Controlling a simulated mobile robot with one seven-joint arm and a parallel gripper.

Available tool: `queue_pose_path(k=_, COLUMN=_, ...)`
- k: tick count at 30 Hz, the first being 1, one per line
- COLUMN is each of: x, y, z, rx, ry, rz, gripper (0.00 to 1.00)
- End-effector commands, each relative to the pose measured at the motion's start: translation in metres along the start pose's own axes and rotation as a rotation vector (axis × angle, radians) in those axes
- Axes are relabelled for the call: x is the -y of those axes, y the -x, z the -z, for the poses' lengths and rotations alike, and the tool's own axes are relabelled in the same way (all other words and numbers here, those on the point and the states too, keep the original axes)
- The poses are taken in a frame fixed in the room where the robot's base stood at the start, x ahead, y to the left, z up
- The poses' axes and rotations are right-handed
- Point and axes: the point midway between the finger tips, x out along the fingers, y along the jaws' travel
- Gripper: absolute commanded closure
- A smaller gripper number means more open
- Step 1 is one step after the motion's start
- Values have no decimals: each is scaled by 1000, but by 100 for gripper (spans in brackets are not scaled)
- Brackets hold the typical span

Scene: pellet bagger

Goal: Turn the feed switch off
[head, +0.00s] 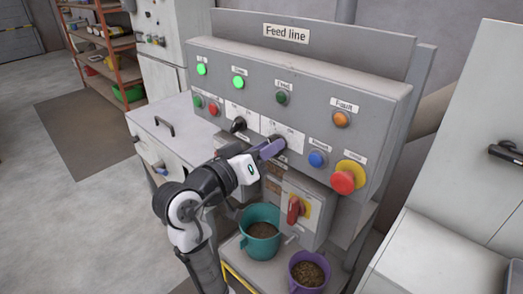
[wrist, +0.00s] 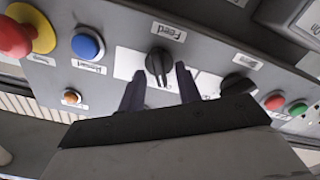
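The feed switch (wrist: 158,66) is a black rotary knob on a white plate, beside a label reading "Feed" in the wrist view. Its ridge runs nearly up and down in that picture. My gripper (wrist: 160,82) is open, with one dark purple finger on each side of the knob. A gap shows between each finger and the knob; I cannot tell how deep the fingers reach. In the head view my gripper (head: 271,148) is at the grey "Feed line" panel (head: 313,102) and hides much of the knob.
A second black knob (head: 239,124) is left of my gripper. A blue button (head: 317,159) and a red mushroom button (head: 343,181) are to the right. Two green lamps (head: 239,82) glow at upper left. A red-handled switch (head: 295,209), teal bucket (head: 261,219) and purple bucket (head: 297,278) are below.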

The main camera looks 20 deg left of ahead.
Motion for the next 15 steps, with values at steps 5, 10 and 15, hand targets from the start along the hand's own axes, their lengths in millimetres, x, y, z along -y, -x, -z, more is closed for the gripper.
queue_pose_path(k=5, x=1, y=14, z=-1, rx=-4, ry=-1, rz=2, gripper=66)
queue_pose_path(k=10, x=3, y=49, z=-2, rx=-6, ry=-3, rz=4, gripper=66)
queue_pose_path(k=15, x=2, y=89, z=-2, rx=-5, ry=-4, rz=5, gripper=66)
